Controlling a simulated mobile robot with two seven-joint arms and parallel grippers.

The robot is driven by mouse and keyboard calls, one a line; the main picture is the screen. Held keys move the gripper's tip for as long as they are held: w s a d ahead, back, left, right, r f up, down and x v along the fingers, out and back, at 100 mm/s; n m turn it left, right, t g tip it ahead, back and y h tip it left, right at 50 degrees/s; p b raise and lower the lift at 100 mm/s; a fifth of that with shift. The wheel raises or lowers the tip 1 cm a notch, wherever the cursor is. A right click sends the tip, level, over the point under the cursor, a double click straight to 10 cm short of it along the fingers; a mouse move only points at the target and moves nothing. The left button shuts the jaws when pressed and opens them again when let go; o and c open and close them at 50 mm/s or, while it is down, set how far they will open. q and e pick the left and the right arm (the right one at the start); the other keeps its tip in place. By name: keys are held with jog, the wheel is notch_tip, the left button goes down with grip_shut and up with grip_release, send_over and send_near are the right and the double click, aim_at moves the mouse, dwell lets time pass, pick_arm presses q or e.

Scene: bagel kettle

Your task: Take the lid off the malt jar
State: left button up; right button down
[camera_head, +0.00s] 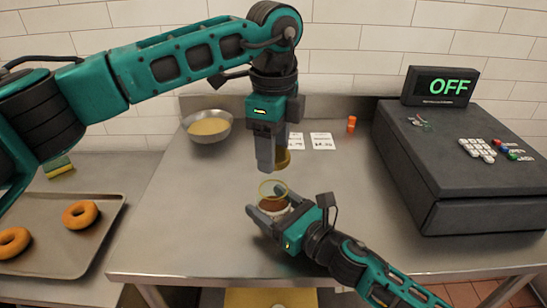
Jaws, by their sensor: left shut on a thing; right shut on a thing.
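The malt jar (274,202) is a small clear jar with a yellowish rim and brown contents, low in the middle of the steel table. Its top looks open, and part of its side is hidden by my fingers. My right gripper (268,214) is shut on the jar from the front right. My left gripper (270,162) points down above and behind the jar, shut on the gold-brown lid (283,159). The lid is partly hidden by the fingers and appears apart from the jar rim.
A metal bowl (221,133) of yellowish contents stands at the back left. White cards (322,141) and an orange bottle (351,124) are at the back. A dark machine reading OFF (445,150) fills the right. A tray (95,233) with bagels (80,214) is at left.

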grip_release()
